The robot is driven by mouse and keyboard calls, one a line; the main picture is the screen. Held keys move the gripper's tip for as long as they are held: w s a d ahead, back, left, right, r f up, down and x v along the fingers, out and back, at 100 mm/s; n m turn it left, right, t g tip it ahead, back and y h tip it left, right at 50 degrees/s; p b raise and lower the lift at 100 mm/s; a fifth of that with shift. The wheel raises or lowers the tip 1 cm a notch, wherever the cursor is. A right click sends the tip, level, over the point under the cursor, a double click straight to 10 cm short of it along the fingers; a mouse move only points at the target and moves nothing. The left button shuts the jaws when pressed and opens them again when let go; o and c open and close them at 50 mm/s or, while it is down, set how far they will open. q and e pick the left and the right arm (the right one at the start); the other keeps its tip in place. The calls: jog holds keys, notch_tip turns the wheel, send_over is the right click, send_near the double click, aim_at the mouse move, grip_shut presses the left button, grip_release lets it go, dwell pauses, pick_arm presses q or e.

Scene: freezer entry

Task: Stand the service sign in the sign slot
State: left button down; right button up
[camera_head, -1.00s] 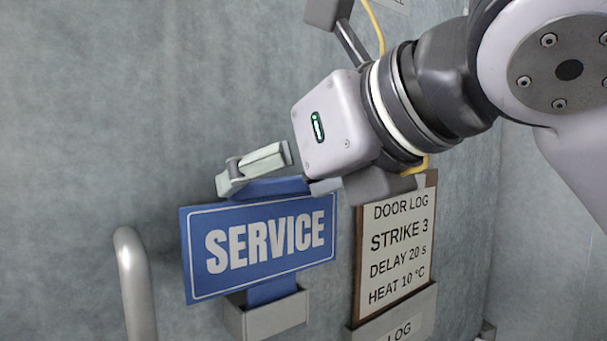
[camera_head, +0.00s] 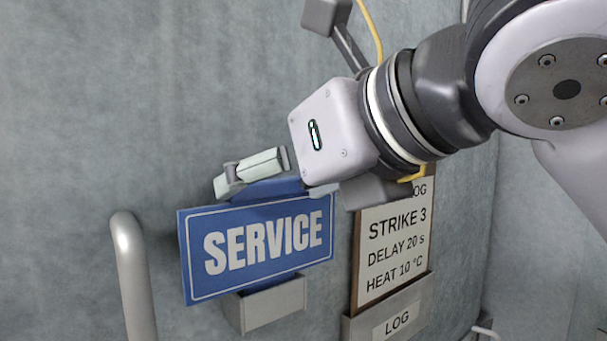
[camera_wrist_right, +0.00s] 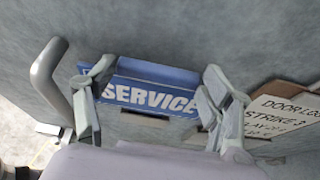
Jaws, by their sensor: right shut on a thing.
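The blue service sign (camera_head: 262,243) hangs upright at the wall, its white lettering facing me, tilted slightly up to the right in the head view. My right gripper (camera_head: 277,184) is shut on its upper part, one finger at each side; the right finger is partly hidden. The sign also shows between the fingers in the right wrist view (camera_wrist_right: 150,97). The sign slot (camera_head: 272,307) is a grey wall pocket directly below the sign. The sign's lower tab is almost wholly hidden at the slot's mouth; I cannot see how deep it sits. My left gripper is not in view.
A door log board (camera_head: 393,245) stands in a grey holder marked LOG (camera_head: 392,322), close right of the sign. A metal handle (camera_head: 133,275) stands out at the left. The wall above and left of the sign is clear.

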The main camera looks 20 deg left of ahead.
jog(key=o, duration=1.1)
jog(key=shift+d+r, duration=0.1)
